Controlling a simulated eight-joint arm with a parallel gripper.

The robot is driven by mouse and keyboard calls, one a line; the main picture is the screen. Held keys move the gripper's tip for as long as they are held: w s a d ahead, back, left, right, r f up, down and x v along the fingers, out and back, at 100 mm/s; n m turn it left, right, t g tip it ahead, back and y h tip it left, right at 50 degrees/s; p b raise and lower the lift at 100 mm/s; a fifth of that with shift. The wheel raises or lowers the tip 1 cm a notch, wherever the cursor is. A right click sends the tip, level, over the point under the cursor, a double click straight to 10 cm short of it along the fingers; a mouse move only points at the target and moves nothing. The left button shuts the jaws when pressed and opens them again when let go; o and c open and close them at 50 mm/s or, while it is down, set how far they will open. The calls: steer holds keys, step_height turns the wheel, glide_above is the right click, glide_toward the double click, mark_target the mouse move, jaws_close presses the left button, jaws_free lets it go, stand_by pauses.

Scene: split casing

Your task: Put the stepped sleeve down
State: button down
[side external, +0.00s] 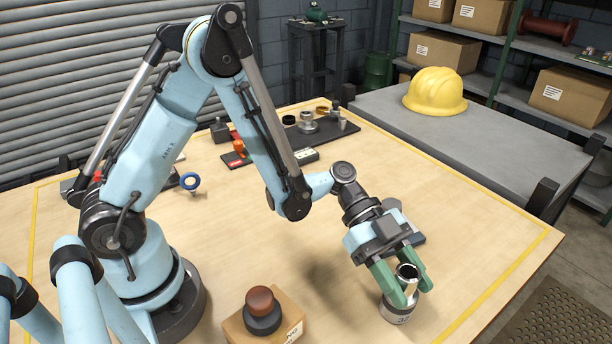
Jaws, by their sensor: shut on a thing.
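The stepped sleeve (407,273) is a shiny metal cylinder with a dark bore at its top. It stands about upright between the green fingers of my gripper (404,285), near the front right of the table. My gripper is shut on it from above and behind. A wider pale cylinder with dark marks (396,313) shows below the fingers. I cannot tell whether it is the sleeve's lower step or a separate piece, nor whether it rests on the table. The fingers hide part of the sleeve's sides.
A cardboard box (283,327) with a dark and brown knob on top stands at the front centre. A dark tray (340,127) with several small parts lies at the back. The wooden table (480,250) is clear right of my gripper.

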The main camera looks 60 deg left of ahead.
steer(key=c, duration=0.6)
jaws_free()
steer(key=shift+f, duration=0.1)
steer(key=shift+a+r, duration=0.3)
steer(key=shift+s+a+r+n+t+y, duration=0.6)
steer(key=shift+a+r+n+t+y, duration=0.8)
steer(key=shift+a+n+y, duration=1.45)
steer(key=shift+s+a+r+n+t+y, duration=0.65)
steer(key=shift+a+r+n+t+y, duration=0.9)
steer(key=shift+a+n, duration=2.4)
steer(key=shift+s+a+r+n+t+y, duration=0.6)
steer(key=shift+a+r+n+t+y, duration=0.6)
steer(key=shift+a+n+y, duration=2.15)
steer(key=shift+a+m+h, duration=0.75)
steer(key=shift+a+h, duration=0.1)
steer(key=shift+h, duration=0.1)
